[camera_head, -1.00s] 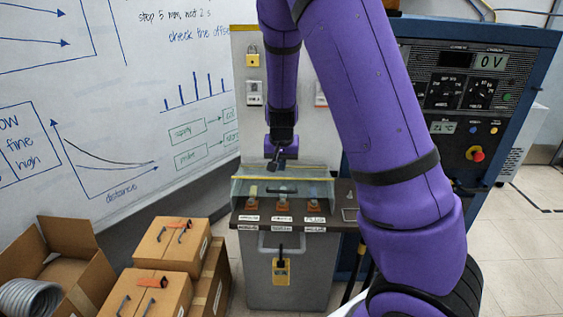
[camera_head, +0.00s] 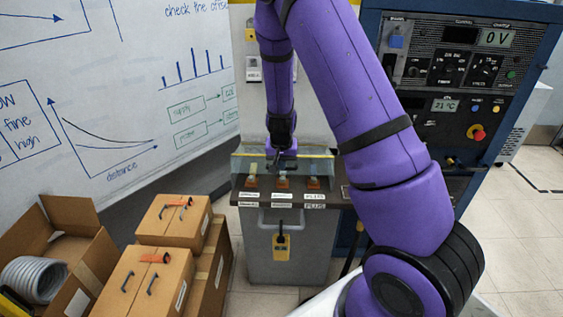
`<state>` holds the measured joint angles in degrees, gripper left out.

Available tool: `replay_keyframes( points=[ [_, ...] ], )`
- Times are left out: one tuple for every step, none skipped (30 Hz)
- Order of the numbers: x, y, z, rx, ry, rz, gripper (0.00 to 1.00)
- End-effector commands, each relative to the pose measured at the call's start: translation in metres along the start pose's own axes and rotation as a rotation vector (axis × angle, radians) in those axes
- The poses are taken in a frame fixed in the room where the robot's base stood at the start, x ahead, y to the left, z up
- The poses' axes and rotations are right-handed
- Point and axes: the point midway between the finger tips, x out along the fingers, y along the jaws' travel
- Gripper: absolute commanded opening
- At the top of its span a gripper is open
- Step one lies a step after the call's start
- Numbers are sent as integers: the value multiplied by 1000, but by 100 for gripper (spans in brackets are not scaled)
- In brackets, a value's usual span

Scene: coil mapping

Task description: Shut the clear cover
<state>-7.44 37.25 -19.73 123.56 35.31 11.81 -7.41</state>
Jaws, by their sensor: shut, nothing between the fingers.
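The clear cover (camera_head: 318,165), with a thin yellow upper edge, is at the back of the dark top of a grey cabinet (camera_head: 262,255). Its panel looks raised, but its exact angle is hard to tell. Three copper-coloured terminals (camera_head: 283,183) stand in a row at its lower edge. My gripper (camera_head: 277,165) is small and dark, pointing down at the middle of the cover. It overlaps the cover in view; whether it touches is unclear. It looks shut and holds nothing. The cover's handle is hidden or lost behind the gripper.
A yellow padlock (camera_head: 281,247) hangs on the cabinet front. A blue instrument rack (camera_head: 470,70) stands to the right, partly behind my arm. Cardboard boxes (camera_head: 172,215) and an open box with a grey coil (camera_head: 35,278) are at the left. A whiteboard (camera_head: 90,100) is behind them.

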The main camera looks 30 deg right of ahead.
Motion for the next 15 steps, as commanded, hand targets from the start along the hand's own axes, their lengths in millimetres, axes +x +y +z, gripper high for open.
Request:
replay_keyframes(
  points=[
    [0,0,0,0,0,0,0],
    [0,0,0,0,0,0,0],
    [0,0,0,0,2,0,0],
    [1,0,0,0,4,1,0],
    [2,1,1,1,8,1,0],
    [4,1,1,1,17,2,0],
    [5,1,2,0,25,2,0],
    [7,1,3,0,36,2,0],
    [10,1,4,0,52,4,0],
    [12,2,5,0,65,4,0],
    [14,2,6,1,79,5,0],
    [17,2,7,0,99,5,0],
    [18,2,8,0,113,5,0],
    [20,2,9,0,126,5,0],
    [22,2,10,-1,145,5,0]
  ],
)
